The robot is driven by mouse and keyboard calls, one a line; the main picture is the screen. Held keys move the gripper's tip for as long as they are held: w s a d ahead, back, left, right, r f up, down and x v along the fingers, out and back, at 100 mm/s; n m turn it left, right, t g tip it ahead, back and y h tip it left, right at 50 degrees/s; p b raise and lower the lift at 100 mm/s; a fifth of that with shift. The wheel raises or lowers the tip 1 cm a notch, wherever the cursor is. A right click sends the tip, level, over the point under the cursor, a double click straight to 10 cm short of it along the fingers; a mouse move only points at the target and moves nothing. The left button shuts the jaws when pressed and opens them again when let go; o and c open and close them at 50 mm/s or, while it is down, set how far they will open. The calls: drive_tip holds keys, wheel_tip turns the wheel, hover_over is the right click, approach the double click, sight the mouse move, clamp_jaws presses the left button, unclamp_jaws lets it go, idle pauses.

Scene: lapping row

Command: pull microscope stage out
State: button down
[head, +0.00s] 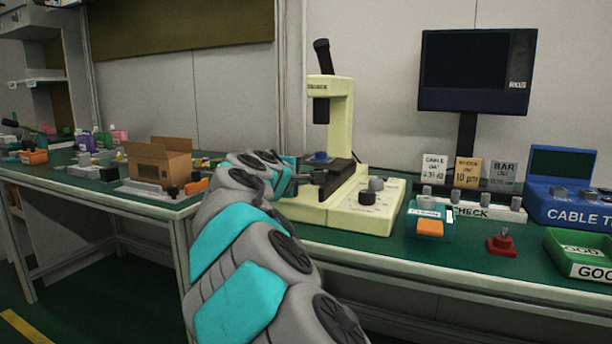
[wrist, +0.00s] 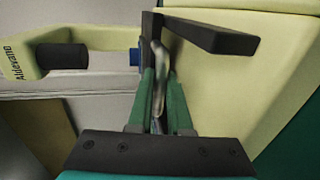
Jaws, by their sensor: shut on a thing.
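The cream microscope (head: 341,118) stands on the green bench, with a dark eyepiece on top and a dark objective below its head. Its black stage (head: 342,172) lies under the objective with a small blue piece (head: 320,157) on it. My gripper (head: 305,178) is at the stage's left front side, partly hidden by my arm. In the wrist view, my green fingers (wrist: 161,85) are shut on a curved grey metal handle (wrist: 159,60) in front of the black stage (wrist: 212,35). How the handle joins the stage is hard to see.
The microscope's cream base with dark knobs (head: 367,197) extends right. Further right are a teal box (head: 430,228), a red stand (head: 501,243), a green tray (head: 575,268) and a monitor (head: 477,70). A cardboard box (head: 158,163) stands on the left bench.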

idle(0.6)
drive_tip(key=v, duration=0.3)
drive_tip(key=f+v, duration=0.1)
drive_tip(key=v, duration=0.3)
drive_tip(key=f+v, duration=0.1)
drive_tip(key=v, duration=0.3)
drive_tip(key=shift+s+f+b, duration=0.25)
drive_tip(key=shift+b, duration=0.15)
drive_tip(key=c, duration=0.8)
unclamp_jaws()
drive_tip(key=shift+s+a, duration=0.1)
drive_tip(key=shift+a, duration=0.05)
drive_tip(key=shift+c, duration=0.2)
drive_tip(key=shift+r, duration=0.1)
